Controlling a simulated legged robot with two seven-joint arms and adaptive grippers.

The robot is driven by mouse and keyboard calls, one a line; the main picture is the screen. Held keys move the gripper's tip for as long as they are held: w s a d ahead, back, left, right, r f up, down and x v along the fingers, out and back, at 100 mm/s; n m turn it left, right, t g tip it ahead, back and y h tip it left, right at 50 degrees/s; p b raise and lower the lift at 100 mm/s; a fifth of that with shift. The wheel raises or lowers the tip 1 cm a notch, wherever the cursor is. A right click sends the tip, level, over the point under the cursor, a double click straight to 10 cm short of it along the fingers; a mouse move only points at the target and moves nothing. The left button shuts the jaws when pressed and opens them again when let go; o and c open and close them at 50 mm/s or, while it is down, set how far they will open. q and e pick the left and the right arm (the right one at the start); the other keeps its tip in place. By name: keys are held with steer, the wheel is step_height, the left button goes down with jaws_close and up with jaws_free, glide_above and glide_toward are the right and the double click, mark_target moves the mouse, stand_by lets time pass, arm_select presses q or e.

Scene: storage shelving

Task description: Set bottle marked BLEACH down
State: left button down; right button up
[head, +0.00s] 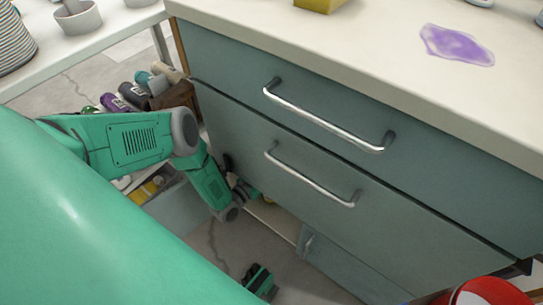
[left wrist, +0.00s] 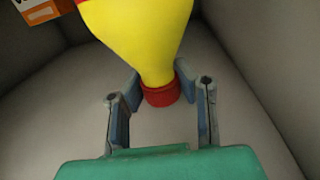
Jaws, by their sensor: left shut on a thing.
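In the left wrist view, a yellow bottle (left wrist: 145,35) with a red cap (left wrist: 161,94) has its capped neck between the fingers of my left gripper (left wrist: 159,82). The gripper is shut on it. A red part shows at the bottle's upper edge. No lettering on the bottle is visible, so I cannot tell whether it is marked BLEACH. Plain grey walls enclose the space around it. In the head view, my left arm reaches down beside the drawer cabinet; the bottle is not distinguishable there. My right gripper is not identifiable in either view.
The drawer cabinet (head: 300,160) has two long metal handles. On its pale counter (head: 380,45) are a purple spill (head: 456,45) and a yellow block (head: 317,3). An orange box (left wrist: 38,12) is near the yellow bottle in the wrist view.

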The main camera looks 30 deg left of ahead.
arm_select(q)
steer(key=c, duration=1.3)
jaws_free()
steer(key=s+a+p, duration=0.2)
steer(key=s+p, duration=0.2)
steer(key=s, duration=0.8)
